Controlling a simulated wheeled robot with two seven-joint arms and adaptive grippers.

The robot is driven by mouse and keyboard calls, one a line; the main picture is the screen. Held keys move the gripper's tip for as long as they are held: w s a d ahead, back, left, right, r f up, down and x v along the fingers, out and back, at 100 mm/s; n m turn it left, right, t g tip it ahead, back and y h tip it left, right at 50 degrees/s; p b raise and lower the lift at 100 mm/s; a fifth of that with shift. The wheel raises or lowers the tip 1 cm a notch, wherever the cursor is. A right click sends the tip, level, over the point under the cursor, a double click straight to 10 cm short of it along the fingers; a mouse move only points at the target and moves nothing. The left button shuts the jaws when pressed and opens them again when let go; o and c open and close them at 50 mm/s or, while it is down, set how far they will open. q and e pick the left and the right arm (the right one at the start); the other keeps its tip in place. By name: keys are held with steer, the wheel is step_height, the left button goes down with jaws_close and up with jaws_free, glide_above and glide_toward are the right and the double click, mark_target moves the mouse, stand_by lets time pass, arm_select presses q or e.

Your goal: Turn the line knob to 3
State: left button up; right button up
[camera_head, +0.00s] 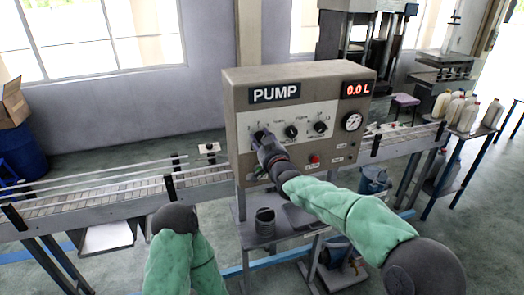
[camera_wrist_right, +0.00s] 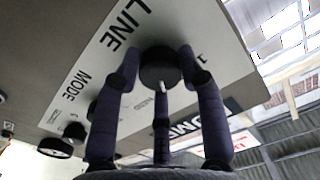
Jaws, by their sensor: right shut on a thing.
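The grey pump box (camera_head: 235,118) stands in the middle of the head view, with a pale front panel. The line knob (camera_wrist_right: 158,68) is a round black knob beside the word LINE in the right wrist view. Its white mark (camera_wrist_right: 163,85) points down in that picture, and a digit that looks like 1 is printed to its right. My right gripper (camera_head: 262,138) is at the panel's left knob, shut on it with fingers on both sides.
Two other black knobs, a middle one (camera_head: 291,131) and a right one (camera_head: 320,127), sit beside it. A conveyor (camera_head: 120,190) runs behind. Bottles (camera_head: 468,117) stand at right.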

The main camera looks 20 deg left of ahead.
steer(key=m+b, duration=0.2)
steer(key=b, duration=0.1)
steer(key=shift+r+m, duration=0.1)
steer(key=shift+m, duration=0.3)
stand_by(0.3)
steer(key=o, duration=1.1)
steer(key=shift+o, duration=0.2)
steer(key=shift+d, duration=0.1)
steer(key=v, duration=1.2)
